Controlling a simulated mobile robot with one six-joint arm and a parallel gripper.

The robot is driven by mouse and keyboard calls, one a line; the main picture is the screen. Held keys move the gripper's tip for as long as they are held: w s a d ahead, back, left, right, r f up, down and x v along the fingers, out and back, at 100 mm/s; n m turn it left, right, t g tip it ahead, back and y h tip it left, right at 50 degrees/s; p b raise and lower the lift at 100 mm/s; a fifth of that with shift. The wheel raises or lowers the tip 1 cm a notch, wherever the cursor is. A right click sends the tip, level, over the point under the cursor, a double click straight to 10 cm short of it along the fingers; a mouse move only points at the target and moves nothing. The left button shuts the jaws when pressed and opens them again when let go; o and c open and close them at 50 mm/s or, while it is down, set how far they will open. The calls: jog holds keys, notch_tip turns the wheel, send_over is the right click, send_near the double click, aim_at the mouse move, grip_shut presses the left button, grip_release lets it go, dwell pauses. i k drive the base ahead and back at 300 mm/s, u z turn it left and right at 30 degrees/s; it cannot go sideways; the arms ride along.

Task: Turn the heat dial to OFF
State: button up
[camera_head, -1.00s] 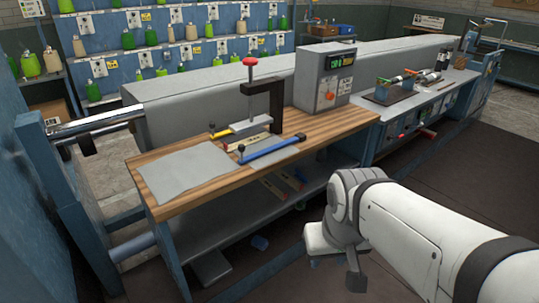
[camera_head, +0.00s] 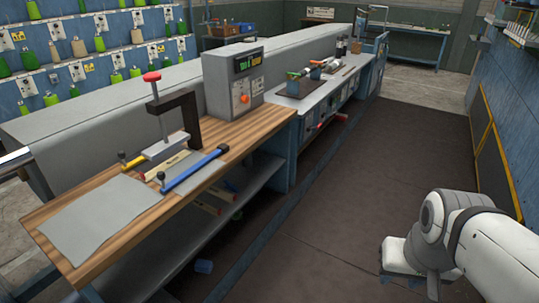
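A grey control box (camera_head: 232,82) stands on the wooden bench. It has a lit display (camera_head: 249,62) with green and orange characters, too small to read surely. Below the display is a round orange knob (camera_head: 245,99), the only dial-like control I can make out on the box. Its pointer and any OFF mark are too small to read. The end of my arm, with my gripper (camera_head: 412,272), is at the lower right, over the dark floor, well apart from the box. Its fingers are not clear enough to show whether it is open.
The wooden bench (camera_head: 100,190) holds a red-topped clamp press (camera_head: 152,77), a blue-handled bar (camera_head: 195,170) and a grey sheet (camera_head: 98,215). A further bench with tools (camera_head: 335,85) runs behind the box. The floor (camera_head: 330,200) right of the benches is clear.

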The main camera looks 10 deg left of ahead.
aim_at(245, 99)
jog(key=z, duration=0.5)
jog(key=i, duration=1.25)
jog(key=u, duration=2.4)
